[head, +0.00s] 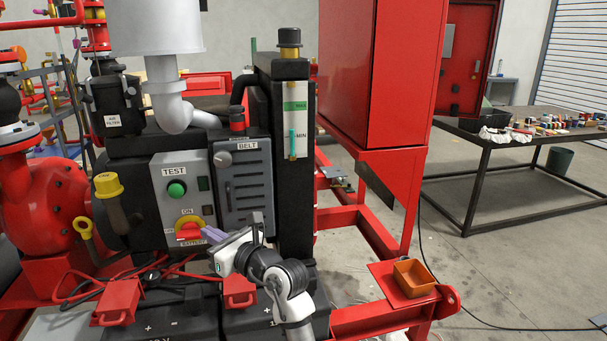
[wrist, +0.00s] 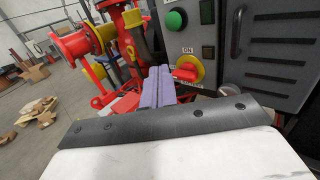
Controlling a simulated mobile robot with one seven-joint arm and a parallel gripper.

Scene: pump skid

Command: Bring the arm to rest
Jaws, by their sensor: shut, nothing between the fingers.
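My gripper (head: 213,235) is in front of the pump skid, just right of the red and yellow battery switch (head: 189,229) on the grey test panel (head: 172,173). In the wrist view the two purple fingers of my gripper (wrist: 157,76) lie side by side, shut with nothing between them. The fingertips point toward the panel, near the red switch handle (wrist: 185,73). In the head view they overlap the panel's lower right edge, and I cannot tell whether they touch it. My arm reaches up from the bottom of the head view.
Black batteries (head: 170,322) with red terminal covers (head: 118,302) and cables lie below the panel. A red frame rail with an orange tray (head: 413,279) is at the right. A table (head: 490,138) with small items stands farther right. Open floor (head: 510,265) lies between them.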

